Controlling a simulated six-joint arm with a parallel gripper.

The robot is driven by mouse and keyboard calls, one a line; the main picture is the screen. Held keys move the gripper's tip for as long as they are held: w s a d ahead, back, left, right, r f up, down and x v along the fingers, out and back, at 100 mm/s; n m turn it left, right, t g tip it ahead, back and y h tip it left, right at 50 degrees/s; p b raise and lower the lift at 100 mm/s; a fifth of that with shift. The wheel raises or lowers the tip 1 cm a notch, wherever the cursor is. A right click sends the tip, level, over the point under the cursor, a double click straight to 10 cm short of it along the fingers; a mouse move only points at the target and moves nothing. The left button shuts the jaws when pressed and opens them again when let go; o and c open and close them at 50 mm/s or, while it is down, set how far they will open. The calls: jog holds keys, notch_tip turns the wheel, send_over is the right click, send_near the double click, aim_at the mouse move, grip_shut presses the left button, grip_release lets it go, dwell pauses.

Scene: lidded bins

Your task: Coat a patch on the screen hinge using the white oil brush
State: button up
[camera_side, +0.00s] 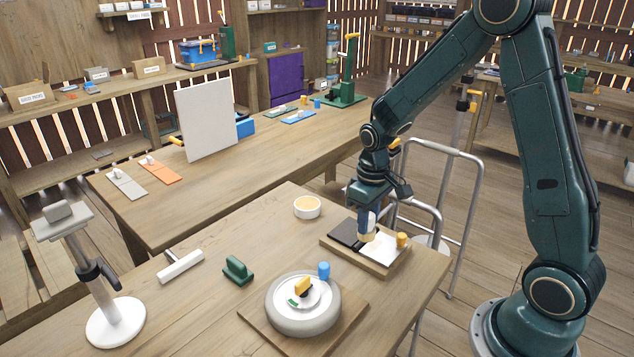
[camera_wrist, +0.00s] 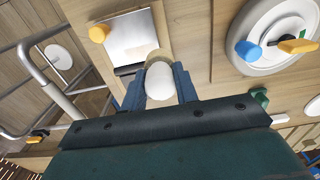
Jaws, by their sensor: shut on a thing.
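My gripper (camera_side: 367,215) points down over the plate board at the right of the near table. It is shut on a white round-ended thing, seemingly the white oil brush (camera_side: 367,233). In the wrist view the brush (camera_wrist: 158,80) sits between the two blue fingers (camera_wrist: 158,88). Below it, a wooden board (camera_side: 372,265) bears a dark panel and a bright metal plate (camera_side: 383,247), seemingly the screen hinge. The plate also shows in the wrist view (camera_wrist: 135,35). The brush end is near the seam between panels; I cannot tell whether it touches. No coated patch can be made out.
A yellow knob (camera_side: 402,240) stands at the plate's right edge. A white bowl (camera_side: 307,212) is behind left. A round turntable (camera_side: 290,322), blue peg (camera_side: 323,270), green block (camera_side: 237,269) and white T-shaped tool (camera_side: 180,267) stand left. Metal rails (camera_side: 458,200) rise beyond the right edge.

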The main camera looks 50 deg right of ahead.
aim_at(367, 236)
notch_tip(367, 236, down, 5)
jog(key=shift+d+f, duration=0.35)
jog(key=shift+d, duration=3.35)
jog(key=shift+a, duration=3.6)
jog(key=shift+a+r, duration=0.1)
jog(key=shift+r, duration=3.95)
jog(key=shift+w, duration=0.1)
